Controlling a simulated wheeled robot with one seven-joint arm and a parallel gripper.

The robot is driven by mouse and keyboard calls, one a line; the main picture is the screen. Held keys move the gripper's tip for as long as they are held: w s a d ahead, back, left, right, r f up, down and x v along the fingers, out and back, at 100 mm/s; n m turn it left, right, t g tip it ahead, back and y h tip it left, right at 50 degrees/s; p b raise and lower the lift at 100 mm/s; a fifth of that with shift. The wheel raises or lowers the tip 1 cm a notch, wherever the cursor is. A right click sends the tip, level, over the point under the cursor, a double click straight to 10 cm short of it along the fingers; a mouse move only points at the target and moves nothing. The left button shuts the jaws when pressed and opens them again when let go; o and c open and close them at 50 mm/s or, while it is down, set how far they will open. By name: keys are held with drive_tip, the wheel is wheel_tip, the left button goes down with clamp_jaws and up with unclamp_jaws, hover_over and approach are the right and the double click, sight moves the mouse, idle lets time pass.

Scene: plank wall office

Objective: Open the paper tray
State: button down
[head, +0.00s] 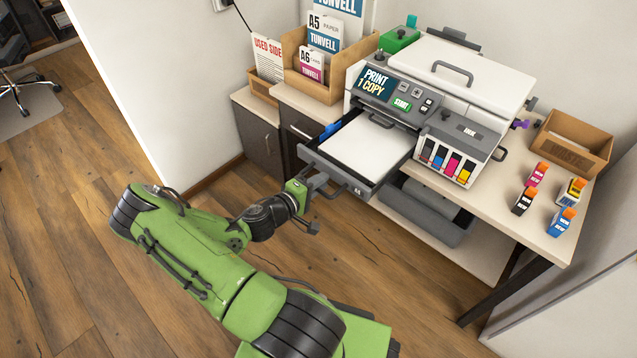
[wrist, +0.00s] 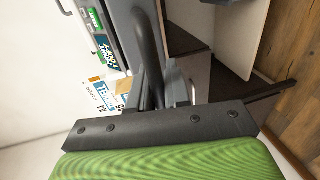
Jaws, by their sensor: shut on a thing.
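The paper tray (head: 308,154) of the printer (head: 467,77) is pulled well out toward me, and a stack of white paper (head: 360,146) shows in it. Its front is dark grey, with a bar handle (head: 345,184) across it. My gripper (head: 318,184) is shut on the handle, toward the left end of the tray front. In the wrist view the dark handle (wrist: 147,45) runs down between the fingers of my gripper (wrist: 163,92). The exact contact at the fingertips is partly hidden.
An ink unit with coloured cartridges (head: 447,160) stands right of the tray. Several loose cartridges (head: 537,174) and a cardboard box (head: 572,140) are on the desk's right. Paper boxes (head: 313,78) stand behind left. A grey bin (head: 425,211) sits below. Floor in front is clear.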

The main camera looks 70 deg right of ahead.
drive_tip(key=shift+a, duration=0.1)
drive_tip(key=c, duration=1.4)
unclamp_jaws()
drive_tip(key=shift+c, duration=0.2)
drive_tip(key=p+v, duration=0.3)
drive_tip(key=v, duration=1.2)
drive_tip(key=shift+w+a, duration=0.3)
